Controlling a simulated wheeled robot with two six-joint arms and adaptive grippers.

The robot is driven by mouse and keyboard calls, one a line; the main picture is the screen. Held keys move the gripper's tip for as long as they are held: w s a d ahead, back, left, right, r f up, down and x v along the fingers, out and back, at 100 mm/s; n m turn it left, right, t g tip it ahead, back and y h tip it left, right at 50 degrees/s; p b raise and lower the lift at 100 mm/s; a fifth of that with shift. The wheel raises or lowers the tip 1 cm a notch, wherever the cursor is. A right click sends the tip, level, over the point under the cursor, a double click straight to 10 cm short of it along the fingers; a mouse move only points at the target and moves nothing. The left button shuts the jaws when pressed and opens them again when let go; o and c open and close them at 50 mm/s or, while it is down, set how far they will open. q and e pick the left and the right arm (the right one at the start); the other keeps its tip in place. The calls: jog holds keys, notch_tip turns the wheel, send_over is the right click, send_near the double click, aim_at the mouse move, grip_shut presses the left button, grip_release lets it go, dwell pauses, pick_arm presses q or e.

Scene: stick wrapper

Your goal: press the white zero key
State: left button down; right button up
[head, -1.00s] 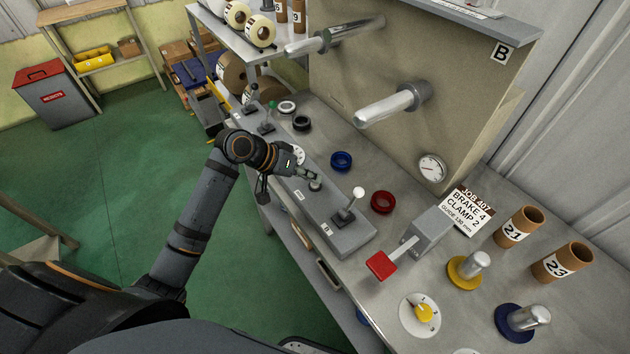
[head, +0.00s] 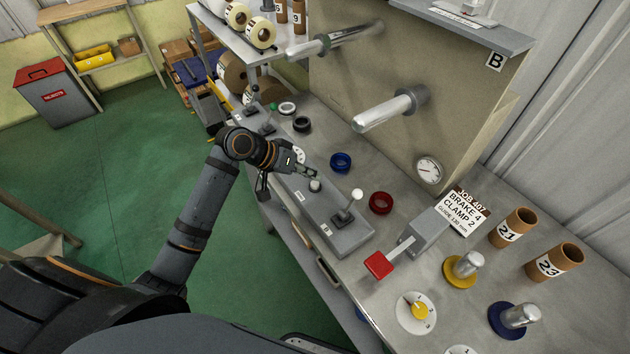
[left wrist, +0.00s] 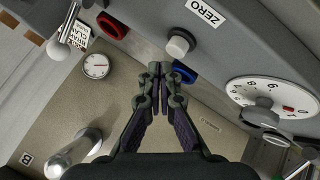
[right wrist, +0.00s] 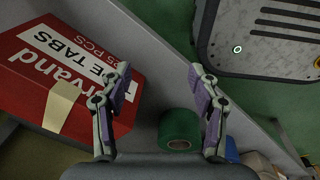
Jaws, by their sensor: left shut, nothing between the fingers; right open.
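The white zero key (head: 315,186) is a small round button on the grey console (head: 340,236). In the left wrist view the key (left wrist: 178,45) stands beside the "ZERO" label (left wrist: 206,12). My left gripper (head: 313,174) is shut and empty, its tips just above and behind the key in the head view. In the left wrist view the shut fingertips (left wrist: 160,68) sit just below and left of the key, with a small apparent gap. My right gripper (right wrist: 164,75) is open and empty in the right wrist view, away from the console.
A white-knobbed lever (head: 347,208) rises near the key. A numbered dial (left wrist: 272,95) is on the console's other side. Blue (head: 341,162) and red rings (head: 381,203) lie behind. A red box (right wrist: 60,75) and green roll (right wrist: 179,130) show near my right gripper.

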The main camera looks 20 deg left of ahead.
aim_at(312, 184)
jog(key=shift+r, duration=0.1)
pick_arm(q)
notch_tip(312, 184, up, 5)
jog(key=p, duration=0.5)
jog(key=shift+r+p, duration=0.1)
jog(key=shift+p, duration=0.25)
pick_arm(e)
notch_tip(312, 184, up, 5)
jog(key=shift+r, duration=0.15)
